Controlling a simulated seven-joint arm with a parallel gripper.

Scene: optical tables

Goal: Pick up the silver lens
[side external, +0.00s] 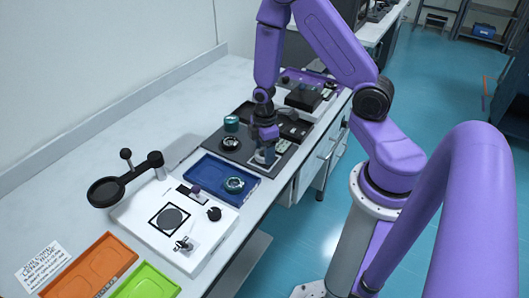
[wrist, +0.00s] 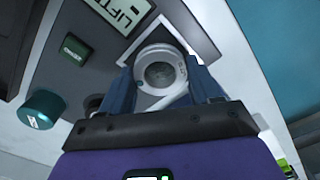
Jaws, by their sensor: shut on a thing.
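The silver lens (wrist: 160,66) is a round, light-metal ring with a greyish centre, seen in the wrist view between the blue fingers of my gripper (wrist: 161,80). The fingers are shut on its sides. Below it in the wrist view is a white-edged square area beside the "LIFT" display (wrist: 120,12). In the side external view my gripper (side external: 263,157) points down at the right front of the dark grey station (side external: 244,161), and the fingers largely hide the lens. I cannot tell whether the lens is still touching the surface.
A teal cylinder (side external: 231,123) and a dark round part (side external: 230,143) stand left of my gripper. A blue tray (side external: 210,173) holding a round ringed part (side external: 234,184) lies in front. A white board (side external: 150,220) carries small parts. Orange (side external: 85,272) and green (side external: 146,283) trays lie nearer.

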